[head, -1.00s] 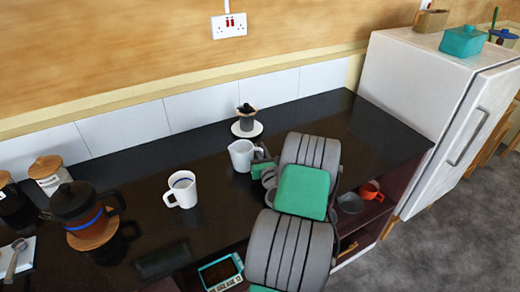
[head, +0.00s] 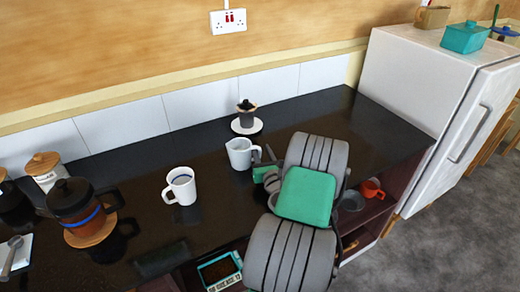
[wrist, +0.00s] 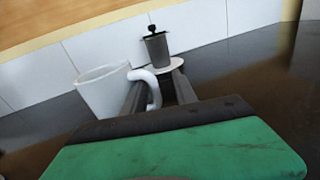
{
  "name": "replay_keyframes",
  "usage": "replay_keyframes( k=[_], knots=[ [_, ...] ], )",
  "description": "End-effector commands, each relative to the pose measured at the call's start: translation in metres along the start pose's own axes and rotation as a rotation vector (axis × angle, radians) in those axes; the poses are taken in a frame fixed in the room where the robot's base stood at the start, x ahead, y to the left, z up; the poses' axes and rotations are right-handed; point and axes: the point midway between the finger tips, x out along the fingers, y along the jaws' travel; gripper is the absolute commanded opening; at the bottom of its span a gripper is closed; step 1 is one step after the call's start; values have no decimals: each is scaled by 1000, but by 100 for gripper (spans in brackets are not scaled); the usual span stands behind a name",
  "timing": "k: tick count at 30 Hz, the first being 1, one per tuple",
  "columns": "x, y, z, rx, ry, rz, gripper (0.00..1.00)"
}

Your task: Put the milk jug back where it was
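The white milk jug (head: 239,154) stands upright on the dark counter (head: 215,145), its spout to the left and its handle to the right. My gripper (head: 262,166) is just right of the jug, low over the counter. In the wrist view the jug (wrist: 102,92) is at the left. Its handle reaches into the gap between my two fingers (wrist: 158,90). The fingers are apart, with space on the handle's right side; whether the left finger touches the handle I cannot tell.
A grey lidded pot (head: 246,107) stands on a white round coaster (head: 248,127) behind the jug. A white mug (head: 181,186) stands to the left, and a coffee pot (head: 82,208) farther left. An orange cup (head: 372,189) sits below at right. The counter's back right is clear.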

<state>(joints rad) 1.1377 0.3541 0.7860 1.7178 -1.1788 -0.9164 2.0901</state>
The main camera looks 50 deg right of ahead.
Motion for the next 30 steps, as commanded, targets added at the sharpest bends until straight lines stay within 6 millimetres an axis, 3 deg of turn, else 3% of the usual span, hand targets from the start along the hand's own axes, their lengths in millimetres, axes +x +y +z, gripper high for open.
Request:
replay_keyframes(
  k=[3,9,30],
  knots=[
    [-27,-1,-7,1,-1,-4,34],
    [-48,0,-3,-1,-1,-2,34],
    [-49,1,-2,-2,-1,0,34]
  ],
)
